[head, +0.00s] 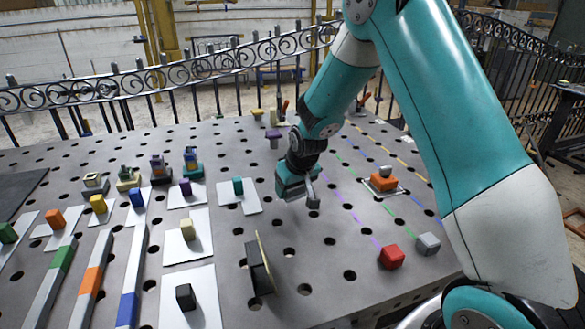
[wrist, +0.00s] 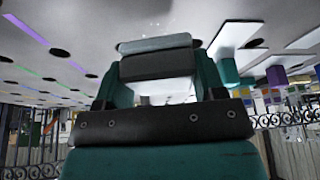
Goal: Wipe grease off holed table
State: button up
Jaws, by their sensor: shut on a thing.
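The holed table (head: 215,290) is a grey metal plate with rows of round dark holes. My gripper (head: 311,194) is low over its middle, just right of a white card with a teal block. In the wrist view, my gripper (wrist: 155,62) is shut on a grey pad (wrist: 155,45), light along one edge and dark on its face. The pad is small and partly hidden in the head view. I cannot tell whether it touches the table. No patch of grease can be made out for certain.
A dark upright plate (head: 259,264) stands in front of my gripper. A red cube (head: 391,257) and grey cube (head: 428,244) sit at right, near an orange block (head: 383,183). Coloured blocks on white cards and long bars fill the left. A scroll fence (head: 150,80) stands behind.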

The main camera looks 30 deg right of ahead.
jog(key=shift+a+r+p, duration=0.1)
jog(key=shift+r+p, duration=1.2)
jog(key=shift+r, duration=0.8)
